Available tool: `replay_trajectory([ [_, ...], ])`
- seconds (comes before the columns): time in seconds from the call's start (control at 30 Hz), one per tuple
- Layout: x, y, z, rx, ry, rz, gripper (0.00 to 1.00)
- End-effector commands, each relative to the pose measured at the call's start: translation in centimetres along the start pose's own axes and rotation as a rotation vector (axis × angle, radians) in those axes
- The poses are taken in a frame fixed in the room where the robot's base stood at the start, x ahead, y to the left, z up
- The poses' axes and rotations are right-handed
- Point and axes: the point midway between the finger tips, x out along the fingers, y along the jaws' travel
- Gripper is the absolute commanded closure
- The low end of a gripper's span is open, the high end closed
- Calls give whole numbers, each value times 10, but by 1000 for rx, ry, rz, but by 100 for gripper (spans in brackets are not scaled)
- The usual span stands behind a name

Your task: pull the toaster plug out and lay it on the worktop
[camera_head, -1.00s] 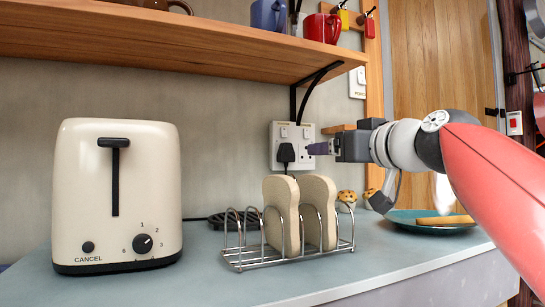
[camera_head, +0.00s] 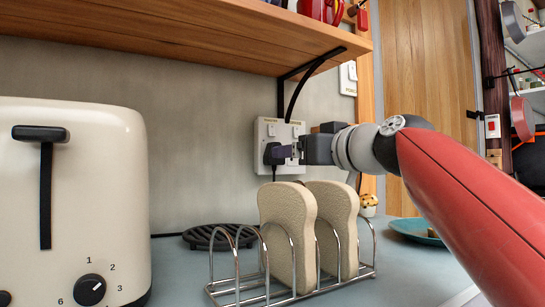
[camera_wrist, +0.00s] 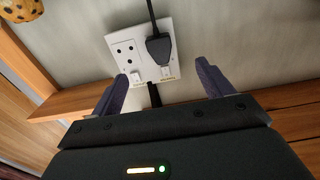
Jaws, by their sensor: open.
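The black plug (camera_head: 270,154) sits in the left socket of the white double socket plate (camera_head: 262,128) on the wall. In the wrist view the plug (camera_wrist: 158,48) and its cord are seen upside down, beside an empty socket. My gripper (camera_head: 285,152) is open, its purple fingers at the plug's right side in the head view. In the wrist view the fingertips (camera_wrist: 161,70) are spread either side of the plug's line, with nothing held between them. The cream toaster (camera_head: 100,200) stands at the left on the worktop (camera_head: 190,285).
A wire toast rack (camera_head: 240,290) with two bread slices (camera_head: 288,225) stands below the socket. A black trivet (camera_head: 205,236) lies behind it. The wooden shelf (camera_head: 180,35) and its black bracket (camera_head: 300,85) hang above. A teal plate (camera_head: 412,230) is at the right.

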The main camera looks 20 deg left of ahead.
Motion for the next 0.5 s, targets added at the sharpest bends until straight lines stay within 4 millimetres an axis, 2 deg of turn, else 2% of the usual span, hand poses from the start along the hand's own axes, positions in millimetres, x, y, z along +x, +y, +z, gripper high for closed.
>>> replay_trajectory([
  [0.27, 11, 0, -2, 1, -2, -1, 21],
  [0.5, 45, 0, -4, 2, -3, -3, 21],
])
